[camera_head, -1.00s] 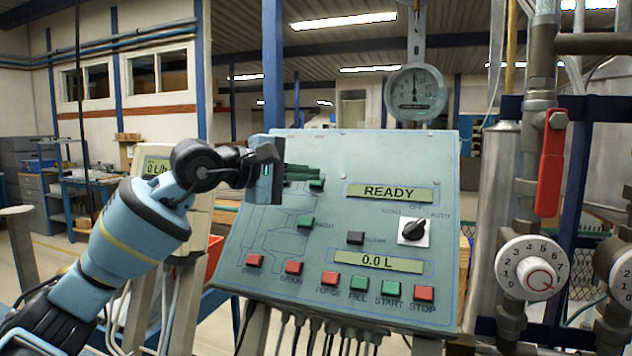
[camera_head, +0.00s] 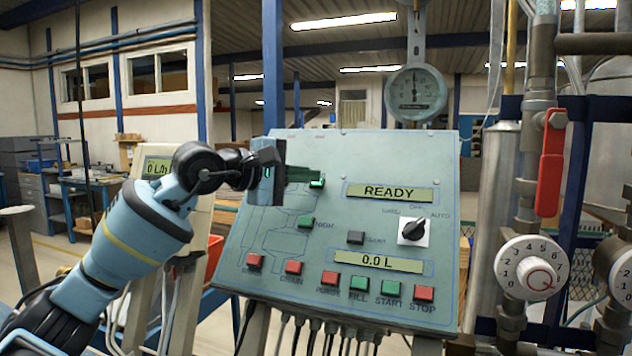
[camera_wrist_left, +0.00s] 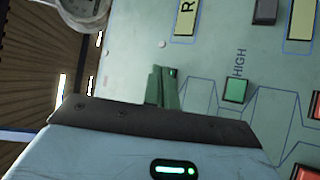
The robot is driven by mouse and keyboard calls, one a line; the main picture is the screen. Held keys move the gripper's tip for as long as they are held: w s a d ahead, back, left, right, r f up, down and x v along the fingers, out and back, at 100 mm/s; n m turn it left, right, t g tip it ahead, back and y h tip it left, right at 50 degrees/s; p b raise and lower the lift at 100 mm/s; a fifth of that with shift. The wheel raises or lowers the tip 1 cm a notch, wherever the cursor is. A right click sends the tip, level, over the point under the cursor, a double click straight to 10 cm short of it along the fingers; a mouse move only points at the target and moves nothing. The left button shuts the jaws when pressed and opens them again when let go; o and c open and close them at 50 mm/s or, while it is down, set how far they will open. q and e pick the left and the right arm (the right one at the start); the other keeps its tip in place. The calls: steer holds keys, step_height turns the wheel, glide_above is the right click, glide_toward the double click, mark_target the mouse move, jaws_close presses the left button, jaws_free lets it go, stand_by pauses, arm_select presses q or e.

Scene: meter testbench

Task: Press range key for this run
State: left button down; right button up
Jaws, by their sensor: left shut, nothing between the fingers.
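The sloping panel (camera_head: 370,160) carries the keys. A green key (camera_head: 317,184) on its upper left looks brightly lit; its label cannot be read. The green HIGH key (camera_head: 306,222) sits below it, unlit, and shows in the left wrist view (camera_wrist_left: 235,90). My left gripper (camera_head: 319,176) is shut and empty, its green fingertips at the upper key and partly covering it. In the left wrist view the fingers (camera_wrist_left: 165,86) point at the panel beside the HIGH key; whether they touch the upper key cannot be told. My right gripper is not in view.
Displays read READY (camera_head: 389,192) and 0.0 L (camera_head: 378,261). A grey key (camera_head: 355,238) and a selector knob (camera_head: 414,230) sit to the right. Several red and green keys line the lower edge. A round gauge (camera_head: 416,93) stands behind; pipes with a red lever (camera_head: 551,165) are at right.

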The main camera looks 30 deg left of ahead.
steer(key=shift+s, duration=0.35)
arm_select(q)
steer(key=shift+s+d+r+p, duration=0.1)
steer(key=shift+s+r+p, duration=0.25)
steer(key=shift+s+r, duration=0.1)
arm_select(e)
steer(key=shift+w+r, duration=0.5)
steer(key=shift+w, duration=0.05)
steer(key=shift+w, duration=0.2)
